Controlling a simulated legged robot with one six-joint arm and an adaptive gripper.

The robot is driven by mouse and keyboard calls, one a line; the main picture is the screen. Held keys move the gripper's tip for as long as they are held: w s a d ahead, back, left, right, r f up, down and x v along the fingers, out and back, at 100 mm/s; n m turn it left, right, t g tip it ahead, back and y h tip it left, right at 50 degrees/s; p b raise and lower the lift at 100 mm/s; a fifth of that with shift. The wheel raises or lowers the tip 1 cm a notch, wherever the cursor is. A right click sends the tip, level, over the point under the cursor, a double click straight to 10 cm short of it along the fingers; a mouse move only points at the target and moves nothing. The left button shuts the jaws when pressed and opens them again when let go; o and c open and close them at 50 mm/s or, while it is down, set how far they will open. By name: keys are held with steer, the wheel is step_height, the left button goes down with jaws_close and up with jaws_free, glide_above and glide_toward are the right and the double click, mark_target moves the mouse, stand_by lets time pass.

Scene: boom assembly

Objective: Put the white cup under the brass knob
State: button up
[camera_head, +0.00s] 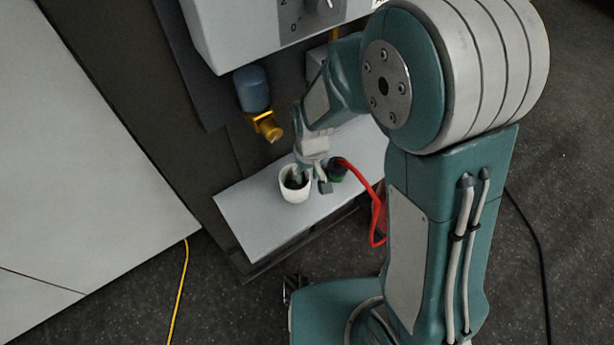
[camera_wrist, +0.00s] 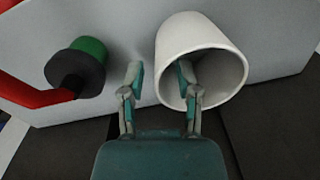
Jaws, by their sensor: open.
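The white cup (camera_head: 294,189) stands upright on a light grey shelf (camera_head: 262,222), its dark opening facing up. The brass knob (camera_head: 267,126) sits on the wall at the lower end of a blue-grey cylinder, above the shelf and up-left of the cup in the head view. My gripper (camera_head: 308,172) is at the cup's rim, coming from above. In the wrist view, my gripper (camera_wrist: 159,74) is open. One finger reaches inside the white cup (camera_wrist: 205,48) and the other is outside, so the cup's wall lies between them. I cannot tell whether either finger touches it.
A black and green fitting (camera_wrist: 76,68) with a red hose (camera_wrist: 28,92) is on the shelf right of the cup in the head view. A white box with a dial (camera_head: 250,28) overhangs the back. The shelf's left end is clear.

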step_height(320, 180, up, 10)
steer(key=s+d+r+m+t, duration=0.4)
steer(key=s+d+r, duration=0.7)
steer(key=d+r, duration=0.3)
steer(key=shift+s+t+h, duration=0.3)
steer(key=shift+s+t, duration=0.05)
steer(key=shift+t, duration=0.45)
steer(key=shift+s+d+r, duration=0.2)
steer(key=shift+s+d, duration=0.1)
steer(key=shift+s, duration=0.15)
